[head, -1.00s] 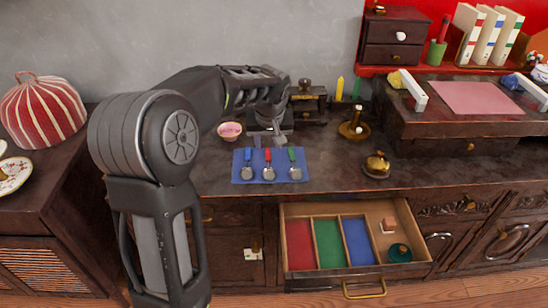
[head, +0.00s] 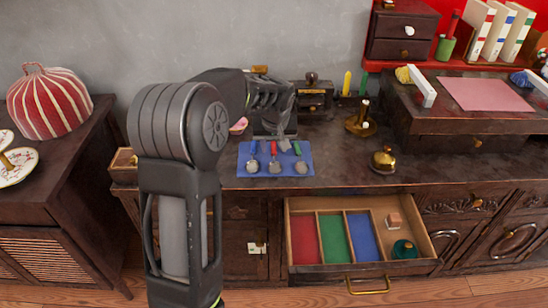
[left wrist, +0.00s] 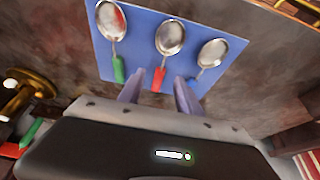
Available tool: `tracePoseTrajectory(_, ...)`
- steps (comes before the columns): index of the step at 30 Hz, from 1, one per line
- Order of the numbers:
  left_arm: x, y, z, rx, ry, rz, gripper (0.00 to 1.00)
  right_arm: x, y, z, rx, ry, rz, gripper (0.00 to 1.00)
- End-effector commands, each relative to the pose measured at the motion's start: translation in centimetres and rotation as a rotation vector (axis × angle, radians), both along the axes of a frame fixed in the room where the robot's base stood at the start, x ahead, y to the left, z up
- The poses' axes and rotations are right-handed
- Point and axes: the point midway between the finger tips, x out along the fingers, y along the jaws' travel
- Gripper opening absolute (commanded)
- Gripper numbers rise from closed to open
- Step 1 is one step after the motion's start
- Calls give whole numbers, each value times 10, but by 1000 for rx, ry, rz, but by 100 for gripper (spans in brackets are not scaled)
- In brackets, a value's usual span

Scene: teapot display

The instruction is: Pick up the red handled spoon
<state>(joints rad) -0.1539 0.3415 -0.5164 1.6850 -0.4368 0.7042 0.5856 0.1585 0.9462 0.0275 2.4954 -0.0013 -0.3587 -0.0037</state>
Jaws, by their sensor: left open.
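The red handled spoon (head: 274,163) lies in the middle of a blue mat (head: 243,178), between a blue handled spoon (head: 253,164) and a green handled spoon (head: 300,164). My left gripper (head: 284,146) is open and empty over the mat's far edge. In the left wrist view the red handle (left wrist: 159,78) shows between the fingertips of my left gripper (left wrist: 158,90). The spoon's bowl (left wrist: 170,38) points away from the gripper there. I cannot tell the height of the fingers above the handle. My right gripper is not in view.
An open drawer (head: 363,276) with red, green and blue compartments juts out below the counter. A brass bell (head: 383,161) stands right of the mat. A pink bowl (head: 239,126) is partly hidden behind my arm. The counter between mat and bell is clear.

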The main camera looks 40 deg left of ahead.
Motion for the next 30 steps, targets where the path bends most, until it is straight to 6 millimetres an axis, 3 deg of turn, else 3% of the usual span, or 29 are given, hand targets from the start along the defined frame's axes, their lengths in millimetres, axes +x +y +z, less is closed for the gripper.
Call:
tracePoseTrajectory(6, 7, 6, -21, 0, 0, 1, 41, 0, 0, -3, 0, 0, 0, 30)
tracePoseTrajectory(23, 7, 5, -21, 0, 0, 1, 41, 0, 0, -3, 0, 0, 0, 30)
tracePoseTrajectory(30, 7, 5, -21, 0, 0, 1, 24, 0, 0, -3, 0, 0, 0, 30)
